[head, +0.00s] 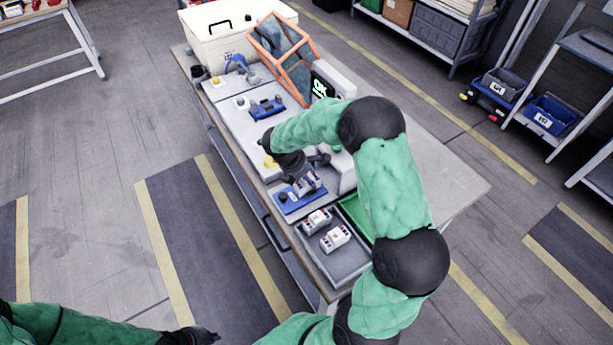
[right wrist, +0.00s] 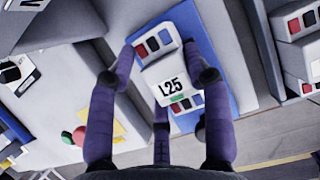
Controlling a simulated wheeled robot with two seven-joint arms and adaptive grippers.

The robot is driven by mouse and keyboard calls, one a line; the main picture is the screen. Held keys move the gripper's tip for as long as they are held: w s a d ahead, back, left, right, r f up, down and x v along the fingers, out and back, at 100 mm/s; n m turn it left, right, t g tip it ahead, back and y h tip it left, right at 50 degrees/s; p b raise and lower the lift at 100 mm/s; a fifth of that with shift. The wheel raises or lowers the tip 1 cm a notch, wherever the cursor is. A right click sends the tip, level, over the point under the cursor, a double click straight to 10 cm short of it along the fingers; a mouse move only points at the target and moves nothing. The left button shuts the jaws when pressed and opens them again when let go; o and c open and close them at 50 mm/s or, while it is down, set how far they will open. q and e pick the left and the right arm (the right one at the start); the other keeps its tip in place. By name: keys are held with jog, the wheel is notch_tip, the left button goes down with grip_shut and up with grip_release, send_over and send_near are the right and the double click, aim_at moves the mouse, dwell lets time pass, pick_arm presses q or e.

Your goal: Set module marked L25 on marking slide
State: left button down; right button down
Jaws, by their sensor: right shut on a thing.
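The module marked L25 (right wrist: 172,85) is a white block with red and blue terminals. My right gripper (right wrist: 163,70) is shut on it, a finger on each side. In the head view the module (head: 307,184) is over a blue plate (head: 291,206) at the bench's near end; I cannot tell whether it touches. The plate also shows in the right wrist view (right wrist: 222,75). A second blue fixture (head: 266,108) sits further up the bench. No label shows which is the marking slide. My left gripper (head: 203,337) is at the bottom edge, away from the bench, its fingers unclear.
A grey tray (head: 345,266) with similar modules (head: 335,238) is nearer me, beside a green bin (head: 356,214). An orange-framed guard (head: 283,50) and a display (head: 322,88) stand beyond. A cream case (head: 225,42) is at the far end. The bench's right side is bare.

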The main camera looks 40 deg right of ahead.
jog(key=shift+r, duration=0.15)
jog(key=shift+c, duration=2.2)
grip_release()
jog(key=v, duration=1.2)
